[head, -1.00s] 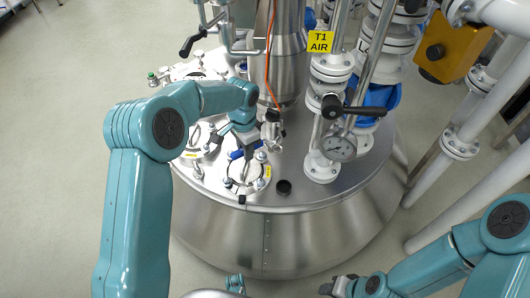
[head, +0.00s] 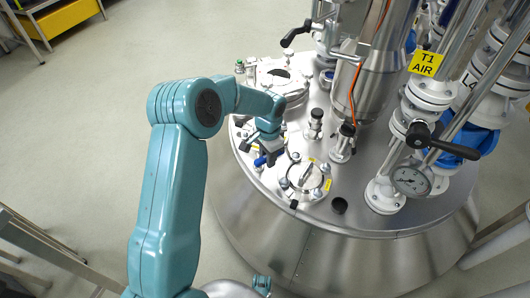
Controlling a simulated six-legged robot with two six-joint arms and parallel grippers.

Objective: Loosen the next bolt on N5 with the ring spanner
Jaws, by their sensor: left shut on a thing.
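My left gripper (head: 268,148) is low over the steel vessel lid, at the left edge of a small round flanged cover (head: 305,178). It is shut on a tool with a blue part (head: 261,160), which I take for the ring spanner; its ring end is hard to make out. Several bolts stand around the cover's rim, and a small yellow label (head: 327,185) sits at its right; its text is too small to read. I cannot tell whether the spanner touches a bolt.
A second flange with a dark opening (head: 283,74) lies behind the gripper. Small valves (head: 343,143) and a dark cup (head: 340,205) stand on the lid. A pressure gauge (head: 410,180), a black-handled valve and pipes marked T1 AIR crowd the right. The floor at left is open.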

